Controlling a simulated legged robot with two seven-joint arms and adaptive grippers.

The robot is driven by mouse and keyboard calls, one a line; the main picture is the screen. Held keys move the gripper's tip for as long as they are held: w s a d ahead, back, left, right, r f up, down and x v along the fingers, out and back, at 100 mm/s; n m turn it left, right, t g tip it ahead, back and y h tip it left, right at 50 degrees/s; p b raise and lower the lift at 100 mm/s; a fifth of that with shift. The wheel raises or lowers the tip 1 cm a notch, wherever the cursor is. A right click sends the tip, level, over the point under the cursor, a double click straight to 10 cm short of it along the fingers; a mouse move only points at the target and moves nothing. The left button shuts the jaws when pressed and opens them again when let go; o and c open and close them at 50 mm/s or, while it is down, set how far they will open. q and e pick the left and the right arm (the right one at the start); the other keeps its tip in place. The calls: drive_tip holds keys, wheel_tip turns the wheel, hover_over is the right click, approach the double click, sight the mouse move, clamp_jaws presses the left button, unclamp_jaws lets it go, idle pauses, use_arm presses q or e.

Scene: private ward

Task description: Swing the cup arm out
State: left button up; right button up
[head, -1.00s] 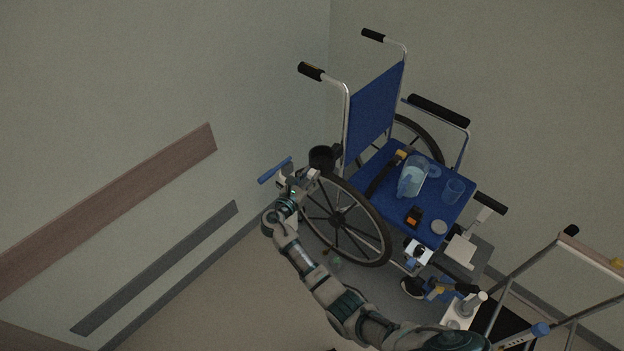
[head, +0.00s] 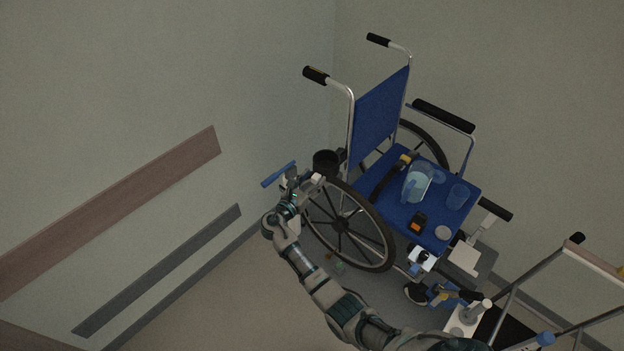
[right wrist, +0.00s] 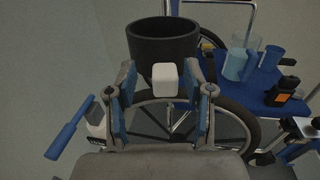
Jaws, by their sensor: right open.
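The cup arm ends in a black round cup holder (head: 325,162) beside the left rear of the wheelchair, above the big wheel. In the right wrist view the empty black holder (right wrist: 163,45) fills the top middle, with a small white block (right wrist: 164,80) in front of it. My right gripper (head: 312,182) is beside the holder. Its two blue-padded fingers (right wrist: 164,92) are open, one on each side of the white block; I cannot tell whether they touch it. The link behind the holder is mostly hidden. My left gripper is not in view.
The blue wheelchair seat (head: 393,214) carries a jug (head: 416,182), a glass (head: 457,195) and an orange-black item (head: 417,222). A blue bar (head: 278,174) sticks out near the wall. The big wheel (head: 341,225) is close below my gripper. A walker-like frame (head: 511,282) stands lower right.

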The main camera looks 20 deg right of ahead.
drive_tip(key=v, duration=1.2)
drive_tip(key=shift+w+f, duration=0.1)
drive_tip(key=shift+w, duration=0.05)
drive_tip(key=s+d+f+m+g+y, duration=0.1)
drive_tip(key=s+f+g+y, duration=0.3)
drive_tip(key=f, duration=0.9)
drive_tip(key=s+d+f+m+t+y, duration=0.15)
drive_tip(key=s+f, duration=0.35)
drive_tip(key=f, duration=0.9)
drive_tip(key=s+d+f+m+g+y, duration=0.1)
drive_tip(key=s+f+m+g+y, duration=0.25)
drive_tip(key=f, duration=0.95)
drive_tip(key=s+d+f+m+g+y, duration=0.1)
drive_tip(key=s+f+m+y, duration=0.1)
drive_tip(key=s+f, duration=0.55)
drive_tip(key=s+d+f+m+g+y, duration=0.1)
drive_tip(key=s+f+m, duration=0.3)
drive_tip(key=s, duration=0.7)
drive_tip(key=s+d+f+m, duration=0.2)
drive_tip(key=s+m, duration=0.1)
drive_tip(key=s, duration=0.5)
drive_tip(key=s+d+f+m+g+y, duration=0.1)
drive_tip(key=s+d+f+m, duration=0.1)
drive_tip(key=s, duration=0.5)
drive_tip(key=s+d+f+m+g+y, duration=0.1)
drive_tip(key=s+d+f+m, duration=0.2)
drive_tip(key=s+m, duration=0.3)
drive_tip(key=s+f, duration=0.1)
drive_tip(key=s, duration=0.1)
drive_tip(key=shift+s, duration=0.35)
